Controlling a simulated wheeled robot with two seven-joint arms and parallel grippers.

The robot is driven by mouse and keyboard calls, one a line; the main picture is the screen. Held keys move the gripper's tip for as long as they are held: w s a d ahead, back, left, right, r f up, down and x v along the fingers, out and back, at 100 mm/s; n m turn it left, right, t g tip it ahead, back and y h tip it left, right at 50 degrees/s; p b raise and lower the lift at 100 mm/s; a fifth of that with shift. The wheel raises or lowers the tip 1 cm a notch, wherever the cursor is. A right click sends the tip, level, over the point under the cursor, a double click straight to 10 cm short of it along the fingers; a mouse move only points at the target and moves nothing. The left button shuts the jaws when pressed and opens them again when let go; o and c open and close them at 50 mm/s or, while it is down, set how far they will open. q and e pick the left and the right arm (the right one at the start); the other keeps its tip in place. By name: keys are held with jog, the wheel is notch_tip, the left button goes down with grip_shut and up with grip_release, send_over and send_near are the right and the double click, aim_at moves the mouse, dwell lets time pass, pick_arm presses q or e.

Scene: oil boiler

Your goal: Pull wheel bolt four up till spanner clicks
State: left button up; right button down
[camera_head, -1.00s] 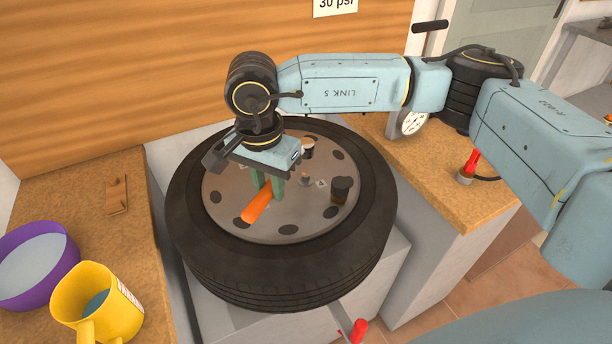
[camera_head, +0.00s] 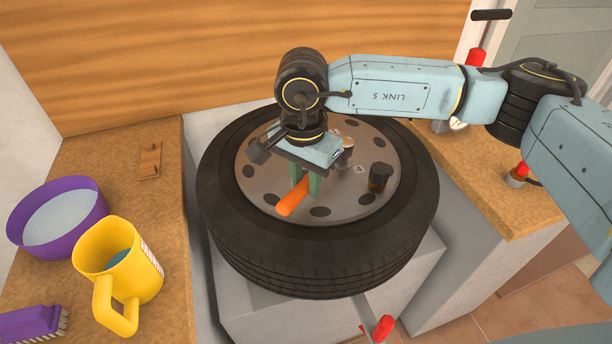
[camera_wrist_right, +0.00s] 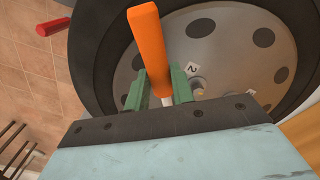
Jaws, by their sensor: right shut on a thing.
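A wheel with a black tyre (camera_head: 235,225) and a brown disc lies flat on a grey stand. My right gripper (camera_head: 305,184) reaches down over the disc, its green fingers shut on the orange handle (camera_head: 293,198) of the spanner. In the right wrist view the handle (camera_wrist_right: 149,45) passes between the fingers (camera_wrist_right: 160,90). The spanner's head is hidden. A small tag marked 4 (camera_head: 359,169) lies on the disc right of the gripper. The wrist view shows a tag marked 2 (camera_wrist_right: 193,70) beside a bolt (camera_wrist_right: 197,87). My left gripper is out of view.
On the left bench are a purple bowl (camera_head: 58,214), a yellow jug (camera_head: 118,270) and a purple brush (camera_head: 33,322). A red-handled lever (camera_head: 382,328) sticks out below the tyre.

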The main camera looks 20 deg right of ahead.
jog(key=shift+r+b, duration=0.1)
jog(key=shift+b, duration=0.55)
dwell(1.4)
jog(key=shift+f, duration=0.2)
jog(key=shift+f+b, duration=1.05)
jog(key=shift+r+p, duration=1.2)
jog(key=shift+r, duration=1.1)
